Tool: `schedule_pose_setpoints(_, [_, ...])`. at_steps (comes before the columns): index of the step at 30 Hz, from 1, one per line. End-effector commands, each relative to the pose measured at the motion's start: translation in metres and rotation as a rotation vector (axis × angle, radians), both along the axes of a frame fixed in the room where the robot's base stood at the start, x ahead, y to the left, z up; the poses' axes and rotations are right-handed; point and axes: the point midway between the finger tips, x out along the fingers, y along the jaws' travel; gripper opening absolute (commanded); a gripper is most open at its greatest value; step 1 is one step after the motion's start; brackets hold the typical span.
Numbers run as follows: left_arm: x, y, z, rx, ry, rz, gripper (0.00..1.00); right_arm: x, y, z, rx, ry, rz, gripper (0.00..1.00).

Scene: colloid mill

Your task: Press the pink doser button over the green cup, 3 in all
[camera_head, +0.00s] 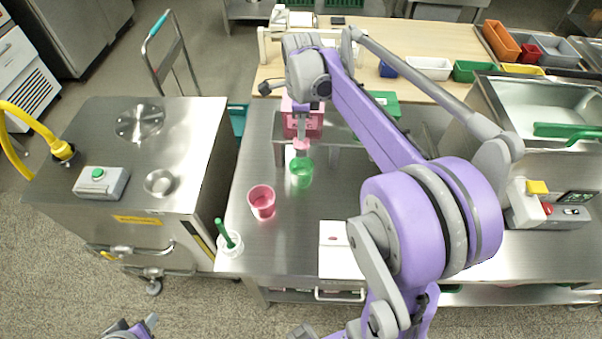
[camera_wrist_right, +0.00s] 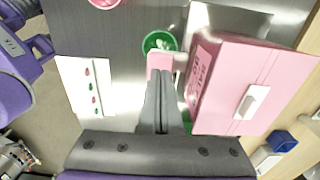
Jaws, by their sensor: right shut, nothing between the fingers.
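The pink doser (camera_head: 288,122) stands on a raised stand at the back of the steel table. It shows as a pink box with lettering in the right wrist view (camera_wrist_right: 245,85). The green cup (camera_head: 301,176) stands under its pink spout (camera_head: 301,145); its rim shows beyond the fingertips in the right wrist view (camera_wrist_right: 150,36). My right gripper (camera_wrist_right: 161,78) is shut and empty, its tips at a pink piece (camera_wrist_right: 160,61) on the doser's front. I cannot tell whether they touch it. My left gripper (camera_head: 138,327) shows only in part at the bottom edge.
A pink cup (camera_head: 262,204) stands front-left of the green cup. A clear cup with a green stick (camera_head: 230,243) is at the table's left corner. A white panel with coloured marks (camera_wrist_right: 82,98) lies nearer the front. Coloured bins (camera_head: 474,71) stand at the back right.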

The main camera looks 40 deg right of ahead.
Motion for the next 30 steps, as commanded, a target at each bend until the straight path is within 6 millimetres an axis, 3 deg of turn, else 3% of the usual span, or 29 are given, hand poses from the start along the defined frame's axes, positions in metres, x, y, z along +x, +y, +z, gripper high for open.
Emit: schedule_pose_setpoints(30, [-0.007, 0.0, -0.02, 0.0, 0.013, 0.0, 0.5, 0.0, 0.0, -0.029, 0.001, 0.001, 0.0, 0.0])
